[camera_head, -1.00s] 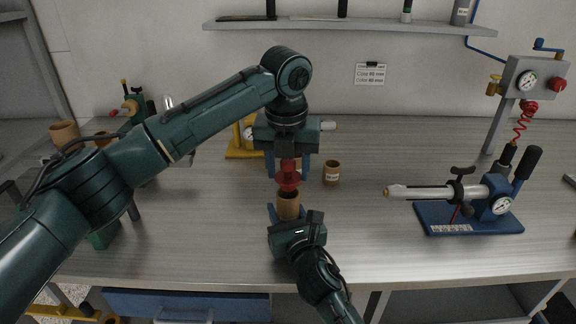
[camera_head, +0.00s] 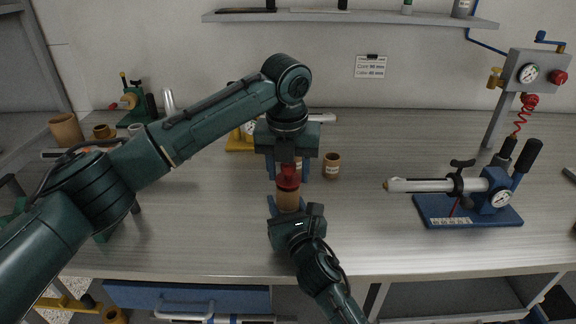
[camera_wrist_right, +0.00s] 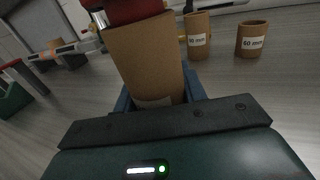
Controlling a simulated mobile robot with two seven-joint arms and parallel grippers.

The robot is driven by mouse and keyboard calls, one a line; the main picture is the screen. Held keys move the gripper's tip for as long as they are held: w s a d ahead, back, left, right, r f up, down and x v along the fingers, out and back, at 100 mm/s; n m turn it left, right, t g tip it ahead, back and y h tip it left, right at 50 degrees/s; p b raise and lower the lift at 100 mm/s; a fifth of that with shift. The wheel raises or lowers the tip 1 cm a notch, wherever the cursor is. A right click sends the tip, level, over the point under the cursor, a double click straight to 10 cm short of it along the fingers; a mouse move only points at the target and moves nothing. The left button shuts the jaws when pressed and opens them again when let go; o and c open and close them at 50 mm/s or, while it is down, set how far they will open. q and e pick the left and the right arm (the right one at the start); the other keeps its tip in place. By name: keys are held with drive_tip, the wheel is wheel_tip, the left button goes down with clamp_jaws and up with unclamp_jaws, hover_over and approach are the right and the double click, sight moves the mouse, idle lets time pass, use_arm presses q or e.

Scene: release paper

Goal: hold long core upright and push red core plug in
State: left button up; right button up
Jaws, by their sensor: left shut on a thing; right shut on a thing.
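The long core (camera_head: 289,201) is a brown cardboard tube, standing upright on the table at the middle in the head view. My right gripper (camera_head: 288,212) is shut around its lower part; the right wrist view shows the core (camera_wrist_right: 148,60) between the blue fingers. The red core plug (camera_head: 288,178) is at the core's top end, with its lower part against or in the mouth; the wrist view shows its red underside (camera_wrist_right: 135,10) there. My left gripper (camera_head: 288,160) is above, pointing down and shut on the plug. How deep the plug sits is hidden.
Two short cores marked in mm stand behind; one (camera_head: 332,166) is right of my left gripper. A blue-based device with a pale shaft (camera_head: 425,185) stands at right. A gauge post (camera_head: 525,75) rises behind it.

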sight(286, 184)
use_arm(q)
drive_tip(key=shift+a+f, duration=0.1)
drive_tip(key=shift+f, duration=0.45)
drive_tip(key=o, duration=1)
drive_tip(key=r, duration=0.4)
drive_tip(key=s+r, duration=0.1)
drive_tip(key=r, duration=0.7)
drive_tip(key=shift+s+a, duration=0.1)
drive_tip(key=shift+s, duration=0.25)
drive_tip(key=shift+f, duration=0.1)
use_arm(e)
drive_tip(key=o, duration=1.1)
drive_tip(key=shift+s, duration=0.1)
